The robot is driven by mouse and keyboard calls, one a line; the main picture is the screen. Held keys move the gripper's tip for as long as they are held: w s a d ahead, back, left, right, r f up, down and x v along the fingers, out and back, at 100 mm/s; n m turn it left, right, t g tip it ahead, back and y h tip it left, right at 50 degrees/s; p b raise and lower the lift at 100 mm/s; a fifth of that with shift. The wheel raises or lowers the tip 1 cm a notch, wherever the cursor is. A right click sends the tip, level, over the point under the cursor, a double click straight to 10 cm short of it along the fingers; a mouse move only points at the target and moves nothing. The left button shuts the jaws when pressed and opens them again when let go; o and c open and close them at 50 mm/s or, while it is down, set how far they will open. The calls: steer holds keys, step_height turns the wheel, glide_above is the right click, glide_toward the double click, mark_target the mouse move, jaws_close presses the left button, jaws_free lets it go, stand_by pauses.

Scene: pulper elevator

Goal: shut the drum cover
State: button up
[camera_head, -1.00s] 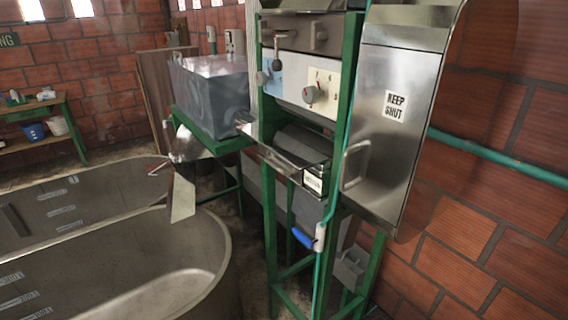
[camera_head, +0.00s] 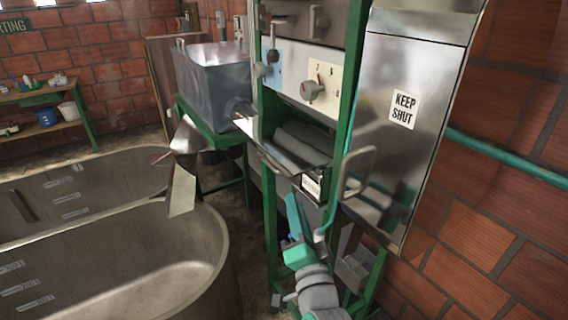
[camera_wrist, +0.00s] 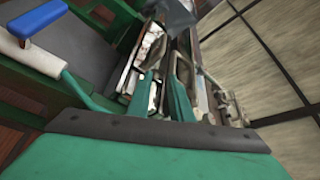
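The drum cover (camera_head: 405,125) is a shiny metal panel with a "KEEP SHUT" label. It stands swung out to the right of the green-framed machine, leaving the drum opening (camera_head: 300,145) exposed. Its bar handle (camera_head: 356,172) is on the left edge, low down. My gripper (camera_head: 308,215) is below and left of the handle, in front of the green frame, apart from the handle as far as I can tell. Its teal fingers look spread and empty; they also show in the wrist view (camera_wrist: 162,90). The handle is not clearly visible in the wrist view.
A control panel with knobs (camera_head: 313,88) is above the opening. A blue-gripped lever (camera_wrist: 38,19) shows in the wrist view. A large metal tank (camera_head: 215,235) fills the lower left. A brick wall (camera_head: 490,240) with a green pipe (camera_head: 510,160) stands close behind the cover.

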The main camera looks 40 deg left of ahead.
mark_target(279, 166)
steer(key=shift+g+y, duration=0.3)
steer(key=shift+y, duration=0.2)
steer(key=x, duration=0.4)
steer(key=r+x, duration=0.1)
steer(key=x, duration=0.3)
steer(key=s+r+x, duration=0.1)
steer(key=x, duration=0.3)
steer(key=shift+a, duration=0.15)
steer(key=shift+w+a, duration=0.1)
steer(key=shift+a, duration=0.3)
steer(key=shift+d, duration=0.1)
steer(key=shift+w, duration=0.1)
jaws_close()
